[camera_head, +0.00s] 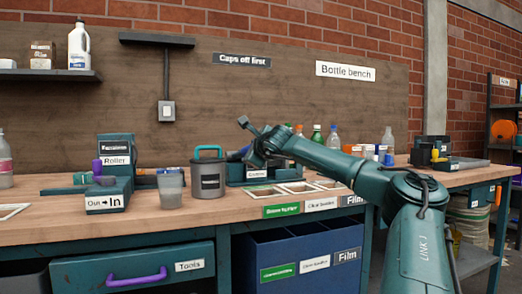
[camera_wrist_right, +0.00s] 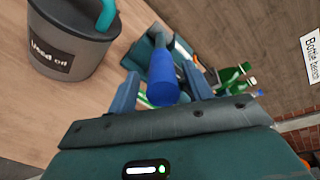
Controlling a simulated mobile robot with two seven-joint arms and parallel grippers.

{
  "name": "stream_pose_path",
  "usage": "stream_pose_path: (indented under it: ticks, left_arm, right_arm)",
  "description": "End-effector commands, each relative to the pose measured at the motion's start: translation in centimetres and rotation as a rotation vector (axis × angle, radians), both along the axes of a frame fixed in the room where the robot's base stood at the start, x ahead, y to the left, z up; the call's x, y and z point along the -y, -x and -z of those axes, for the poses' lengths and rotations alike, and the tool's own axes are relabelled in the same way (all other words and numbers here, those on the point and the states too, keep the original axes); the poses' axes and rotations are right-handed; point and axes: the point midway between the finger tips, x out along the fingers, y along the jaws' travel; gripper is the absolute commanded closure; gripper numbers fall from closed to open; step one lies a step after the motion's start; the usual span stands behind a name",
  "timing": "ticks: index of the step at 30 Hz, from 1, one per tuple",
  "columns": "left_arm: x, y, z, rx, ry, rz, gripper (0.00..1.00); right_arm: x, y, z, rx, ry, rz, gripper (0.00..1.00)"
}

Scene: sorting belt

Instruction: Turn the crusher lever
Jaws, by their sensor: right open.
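The crusher (camera_head: 258,172) is a teal machine at the back middle of the bench, partly hidden behind my right arm. Its lever has a blue cylindrical grip (camera_wrist_right: 162,80), seen close up in the right wrist view. My right gripper (camera_wrist_right: 160,88) is open, with one finger on each side of the blue grip. I cannot tell whether either finger touches it. In the head view my right gripper (camera_head: 250,158) is over the crusher and hides much of the lever. My left gripper is not in view.
A grey "Used oil" bucket (camera_head: 208,180) with a teal handle stands close left of the gripper; it also shows in the right wrist view (camera_wrist_right: 72,42). Several bottles (camera_head: 317,136) stand behind my forearm. Framed openings (camera_head: 297,187) lie along the front edge. A roller unit (camera_head: 116,150) is farther left.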

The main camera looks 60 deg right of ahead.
Motion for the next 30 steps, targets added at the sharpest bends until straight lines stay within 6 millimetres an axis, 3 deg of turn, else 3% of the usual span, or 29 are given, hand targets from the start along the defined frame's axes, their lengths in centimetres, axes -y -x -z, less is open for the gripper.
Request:
stream_pose_path:
  ticks: [11, 21, 30]
  left_arm:
    - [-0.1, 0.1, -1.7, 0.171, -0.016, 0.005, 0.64]
    - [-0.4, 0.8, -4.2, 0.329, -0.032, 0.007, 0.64]
    - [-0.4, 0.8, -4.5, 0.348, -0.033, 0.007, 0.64]
  right_arm:
    - [-2.9, 3.5, -0.7, 0.006, 0.003, -0.002, 0.50]
    - [-6.7, 8.0, -2.0, 0.002, 0.003, 0.000, 0.50]
    - [-7.9, 9.4, -2.3, 0.000, -0.001, 0.000, 0.50]
